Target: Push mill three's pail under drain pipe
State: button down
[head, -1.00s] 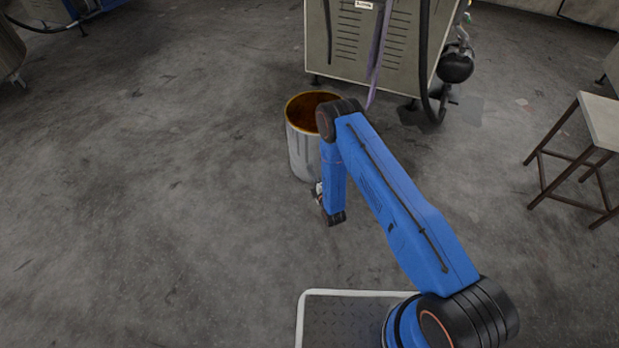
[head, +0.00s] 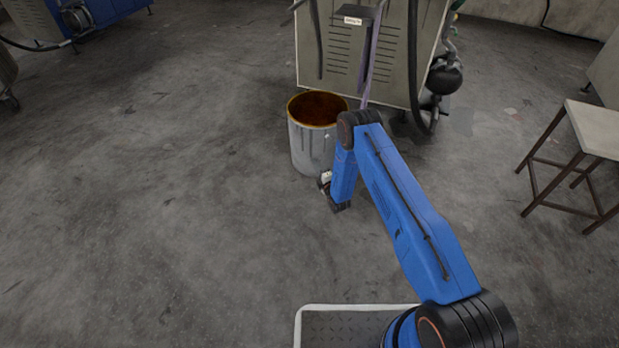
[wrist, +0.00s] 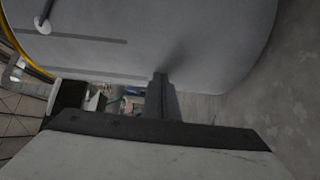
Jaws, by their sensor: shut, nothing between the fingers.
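The pail (head: 308,150) is an upright light grey drum with a yellowish rim and rust-brown contents. It stands on the floor at the front left of a mill (head: 325,55). A narrow purple-grey strip (head: 371,60) hangs down the mill's front, right of the pail; I cannot tell whether this is the drain pipe. My gripper (head: 325,180) is low at the pail's near right side, partly hidden by my blue arm. In the wrist view, its shut fingers (wrist: 160,95) point at the pail's wall (wrist: 200,40), touching or nearly touching. They hold nothing.
A dark ledge with a small label (head: 353,20) juts from the mill's front; the label is too small to read. A black hose (head: 414,70) and round motor (head: 444,78) are at its right. A stool (head: 590,130) stands far right.

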jog(key=w+d, duration=0.4)
jog(key=w, duration=0.8)
jog(key=shift+w+d, duration=0.3)
jog(key=shift+w, duration=0.05)
jog(key=shift+s, duration=0.1)
